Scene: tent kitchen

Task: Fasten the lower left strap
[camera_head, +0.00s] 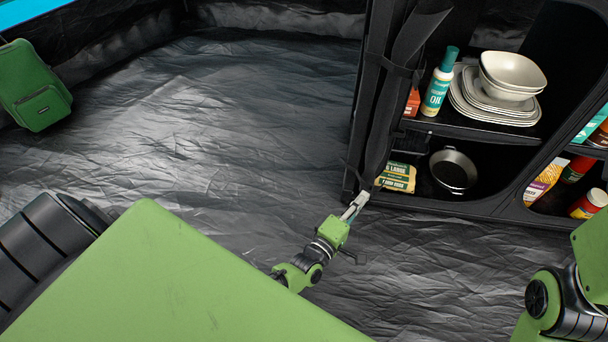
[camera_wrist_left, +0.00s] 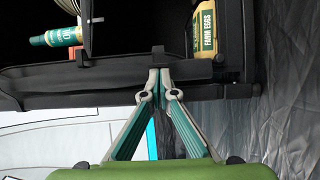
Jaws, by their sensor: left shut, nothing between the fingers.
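The black rolled door flap (camera_head: 382,110) hangs down the left edge of the dark fabric cupboard (camera_head: 450,208). A dark strap (camera_head: 398,69) crosses its upper part. The lower left strap (camera_wrist_left: 152,58) shows in the left wrist view as a small black band at the flap, just beyond my fingertips. My left gripper (camera_head: 362,197) is at the cupboard's lower left corner, at the bottom of the flap. Its fingers (camera_wrist_left: 159,76) are shut with nothing between them, close to or touching the strap; I cannot tell which. My right gripper is outside the view.
The lower shelf holds an egg carton (camera_head: 397,177) near my left gripper and a dark pan (camera_head: 453,169). Above stand an oil bottle (camera_head: 438,84) and stacked plates (camera_head: 490,103). Jars and packets fill the right compartments. The floor between is clear.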

